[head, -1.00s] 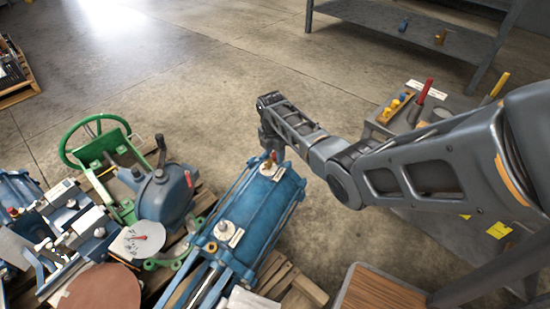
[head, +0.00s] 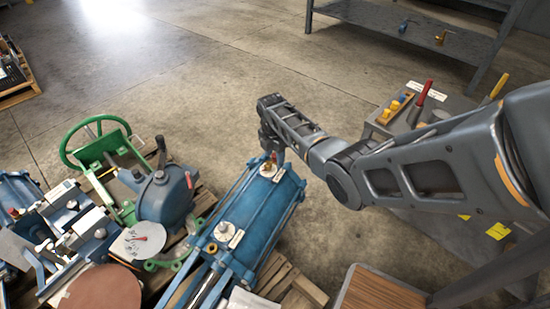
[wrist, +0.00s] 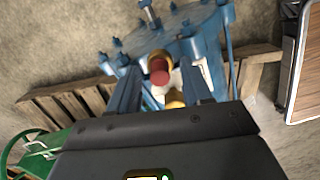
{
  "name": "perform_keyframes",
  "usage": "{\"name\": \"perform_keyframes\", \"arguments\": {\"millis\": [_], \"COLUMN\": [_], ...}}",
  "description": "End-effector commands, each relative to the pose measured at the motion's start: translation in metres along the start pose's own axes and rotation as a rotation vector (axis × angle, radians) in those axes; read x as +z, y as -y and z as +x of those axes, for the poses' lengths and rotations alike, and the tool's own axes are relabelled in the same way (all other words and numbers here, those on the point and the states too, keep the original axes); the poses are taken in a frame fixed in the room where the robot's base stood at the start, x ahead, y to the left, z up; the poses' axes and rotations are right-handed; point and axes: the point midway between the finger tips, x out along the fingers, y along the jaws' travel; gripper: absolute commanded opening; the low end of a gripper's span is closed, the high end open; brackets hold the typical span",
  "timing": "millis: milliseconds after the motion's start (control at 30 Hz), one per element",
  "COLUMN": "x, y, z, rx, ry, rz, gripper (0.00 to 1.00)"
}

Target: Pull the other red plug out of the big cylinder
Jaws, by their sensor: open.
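The big blue cylinder (head: 262,212) lies on a wooden pallet in the head view. The red plug (head: 273,157) stands at its far end port, on a brass fitting. My gripper (head: 270,148) points down over this end. In the wrist view the plug's red round top (wrist: 159,72) with a brass collar lies between my two open fingers (wrist: 158,80), with gaps on both sides. A second brass piece (wrist: 175,100) shows below it. The cylinder's nearer port (head: 222,231) has a grey fitting and no red plug visible.
A blue pump with a red-tipped part (head: 165,195) and a green handwheel (head: 95,142) stand left of the cylinder. A grey bench (head: 440,108) with a yellow-knobbed block (head: 397,106) is at right. A wood-topped stand (head: 375,290) is in front. Floor beyond the cylinder is clear.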

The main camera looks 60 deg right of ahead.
Motion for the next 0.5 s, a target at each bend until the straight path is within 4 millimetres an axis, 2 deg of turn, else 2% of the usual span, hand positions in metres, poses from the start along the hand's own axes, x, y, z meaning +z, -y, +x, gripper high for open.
{"name": "perform_keyframes", "arguments": {"millis": [400, 500], "x": [0.0, 0.0], "y": [-0.0003, -0.0003], "z": [-0.0001, -0.0001], "rx": [0.001, 0.0], "ry": [0.0, 0.0], "rz": [0.0, 0.0], "gripper": [0.49, 0.39]}}
